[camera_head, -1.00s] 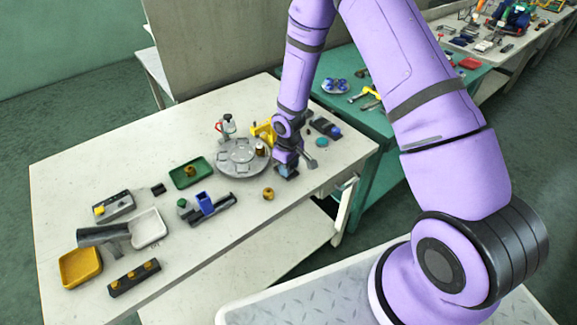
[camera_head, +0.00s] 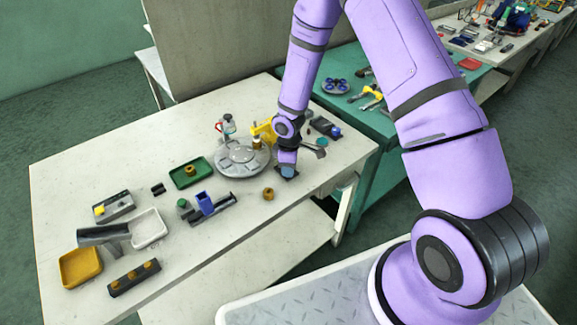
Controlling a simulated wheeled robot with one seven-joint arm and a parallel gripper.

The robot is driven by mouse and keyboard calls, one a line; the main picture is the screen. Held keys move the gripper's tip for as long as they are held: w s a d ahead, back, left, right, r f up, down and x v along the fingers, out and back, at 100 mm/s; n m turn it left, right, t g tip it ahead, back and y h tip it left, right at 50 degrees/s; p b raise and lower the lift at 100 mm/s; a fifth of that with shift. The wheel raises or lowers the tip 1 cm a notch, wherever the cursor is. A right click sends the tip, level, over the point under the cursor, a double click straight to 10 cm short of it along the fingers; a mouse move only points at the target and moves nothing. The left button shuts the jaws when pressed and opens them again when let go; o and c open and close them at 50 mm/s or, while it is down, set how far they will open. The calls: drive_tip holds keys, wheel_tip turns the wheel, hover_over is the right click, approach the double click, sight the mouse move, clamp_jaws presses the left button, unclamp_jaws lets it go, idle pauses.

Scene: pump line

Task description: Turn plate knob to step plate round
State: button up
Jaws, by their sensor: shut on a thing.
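The round grey plate (camera_head: 238,168) lies near the table's far right part, with flat pads on its top. A small brass piece (camera_head: 257,143) stands at its right rear rim. My gripper (camera_head: 287,167) points down just right of the plate, shut on the blue plate knob (camera_head: 288,173), which sits on a small dark base. The fingertips are small and mostly hidden by the gripper body.
A yellow fixture (camera_head: 263,130) and a red-and-grey device (camera_head: 227,127) stand behind the plate. A brass ring (camera_head: 268,194) lies in front. A green tray (camera_head: 191,172) and a blue block (camera_head: 205,203) are left.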

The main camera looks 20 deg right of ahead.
idle(0.3)
drive_tip(key=o, duration=0.9)
wheel_tip(320, 180, up, 11)
idle(0.4)
